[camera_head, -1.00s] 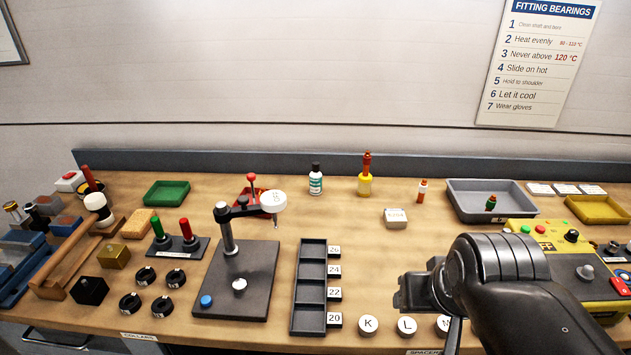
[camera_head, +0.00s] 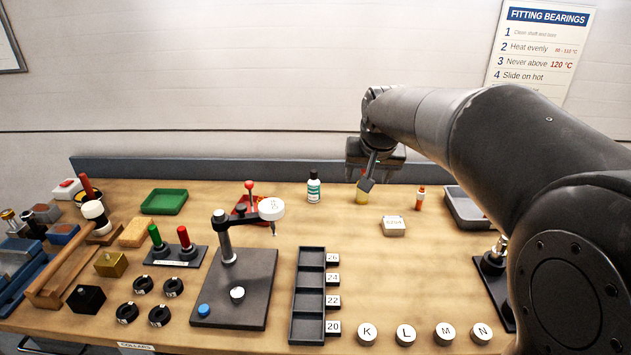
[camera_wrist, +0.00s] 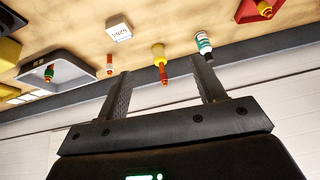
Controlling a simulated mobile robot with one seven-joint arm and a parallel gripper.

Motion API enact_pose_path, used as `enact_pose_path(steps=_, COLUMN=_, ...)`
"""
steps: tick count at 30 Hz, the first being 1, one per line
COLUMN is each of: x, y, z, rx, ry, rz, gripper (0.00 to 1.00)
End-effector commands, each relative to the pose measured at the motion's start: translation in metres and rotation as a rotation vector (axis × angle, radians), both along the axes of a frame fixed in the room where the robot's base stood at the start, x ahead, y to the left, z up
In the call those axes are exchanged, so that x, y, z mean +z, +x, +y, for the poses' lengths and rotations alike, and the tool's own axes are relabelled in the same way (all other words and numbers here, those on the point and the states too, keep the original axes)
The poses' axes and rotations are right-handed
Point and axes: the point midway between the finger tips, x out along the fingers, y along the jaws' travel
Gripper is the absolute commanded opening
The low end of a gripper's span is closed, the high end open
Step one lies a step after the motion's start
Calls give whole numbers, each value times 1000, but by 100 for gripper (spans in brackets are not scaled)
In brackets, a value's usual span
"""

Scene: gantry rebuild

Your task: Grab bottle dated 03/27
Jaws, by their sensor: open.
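A white bottle with a teal label and black cap (camera_head: 314,187) stands at the back of the bench; it also shows in the wrist view (camera_wrist: 203,41). A yellow bottle with a red nozzle (camera_wrist: 159,55) stands to its right in the head view, where my gripper (camera_head: 372,170) partly hides it (camera_head: 361,196). A small white-and-orange bottle (camera_head: 420,197) stands further right. A small green bottle (camera_wrist: 49,73) is in a grey tray. No date is readable on any bottle. My gripper is open and empty, its fingertips (camera_wrist: 161,68) appearing on either side of the yellow bottle in the wrist view.
A labelled pale block (camera_head: 394,226) sits in front of the bottles. The grey tray (camera_wrist: 88,68) is partly hidden by my arm in the head view. A press stand (camera_head: 235,285) and black slotted rack (camera_head: 294,325) stand nearer. A back ledge (camera_head: 200,166) runs behind.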

Motion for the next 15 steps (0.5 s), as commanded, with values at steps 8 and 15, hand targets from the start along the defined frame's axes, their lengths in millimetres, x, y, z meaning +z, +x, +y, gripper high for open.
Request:
enact_pose_path(steps=8, x=-37, y=98, z=45, rx=3, ry=-14, rz=-2, gripper=63)
enact_pose_path(steps=15, x=-84, y=168, z=91, rx=9, ry=-29, rz=-13, gripper=63)
